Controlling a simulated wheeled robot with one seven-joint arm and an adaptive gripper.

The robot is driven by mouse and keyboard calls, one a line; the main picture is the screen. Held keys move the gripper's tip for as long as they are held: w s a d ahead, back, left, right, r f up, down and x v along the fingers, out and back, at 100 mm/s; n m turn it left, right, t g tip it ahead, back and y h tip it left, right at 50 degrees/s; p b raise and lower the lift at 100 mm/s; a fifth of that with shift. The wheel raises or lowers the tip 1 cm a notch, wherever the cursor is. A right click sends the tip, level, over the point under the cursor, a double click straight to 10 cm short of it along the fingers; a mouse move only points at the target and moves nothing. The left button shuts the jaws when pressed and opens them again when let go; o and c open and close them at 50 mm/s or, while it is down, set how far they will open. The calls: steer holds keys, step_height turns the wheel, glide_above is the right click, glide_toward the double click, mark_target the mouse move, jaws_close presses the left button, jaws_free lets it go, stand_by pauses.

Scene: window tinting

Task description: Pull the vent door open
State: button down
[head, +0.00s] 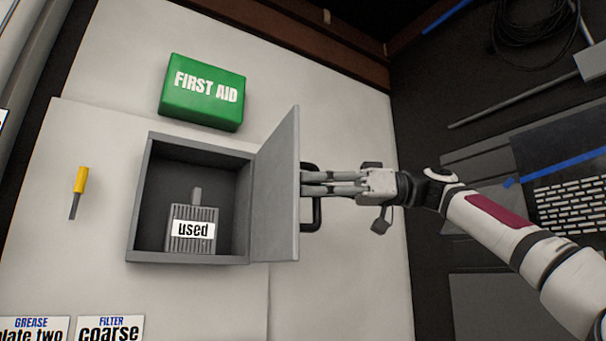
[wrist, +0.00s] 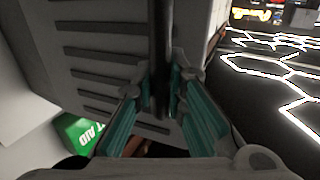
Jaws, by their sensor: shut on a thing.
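The grey vent door (head: 275,188) stands swung wide open on the right side of a grey wall box (head: 142,200). My gripper (head: 308,182) is at the door's outer face, shut on its black handle (head: 317,213). In the wrist view the dark handle bar (wrist: 161,60) runs between the teal finger pads of my gripper (wrist: 165,95), in front of the slatted door face (wrist: 100,60). Inside the box stands a grey ribbed filter (head: 207,243) with a label reading "used".
A green first aid box (head: 202,92) is on the wall above the vent; it also shows in the wrist view (wrist: 82,133). A yellow-handled tool (head: 79,182) is on the wall at left. Labels (head: 108,328) reading "FILTER coarse" and "GREASE" are at lower left.

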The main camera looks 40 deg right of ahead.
steer(key=shift+s+d+p, duration=0.1)
steer(key=shift+d+p, duration=0.3)
steer(key=shift+d, duration=1.05)
steer(key=c, duration=1.6)
jaws_free()
steer(key=shift+d, duration=0.1)
steer(key=v, duration=1.1)
steer(key=shift+s+d, duration=0.25)
steer(key=shift+s, duration=0.1)
